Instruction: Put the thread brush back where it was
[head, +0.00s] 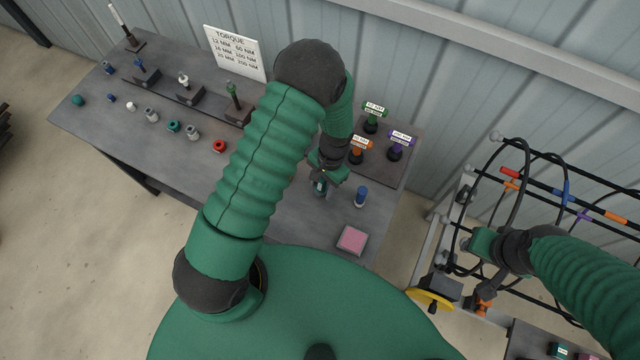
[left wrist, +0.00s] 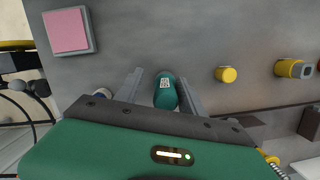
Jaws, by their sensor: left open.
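My left gripper (head: 320,186) is low over the front right part of the grey table (head: 300,215). A teal cylinder with a white coded label (left wrist: 165,92) sits between its open fingers (left wrist: 162,88). There seems to be a small gap on each side of it. It also shows as a small teal and white piece at the fingertips in the head view (head: 320,187). I cannot tell for sure whether this is the thread brush. My right gripper (head: 480,300) is by the cage at the right; its fingers are hard to make out.
A blue-capped cylinder (head: 361,197) and a pink pad (head: 352,240) are to the right of the left gripper. Labelled tools, green (head: 374,117), purple (head: 400,145) and orange (head: 360,150), stand behind. Several sockets (head: 173,127) and holders line the left.

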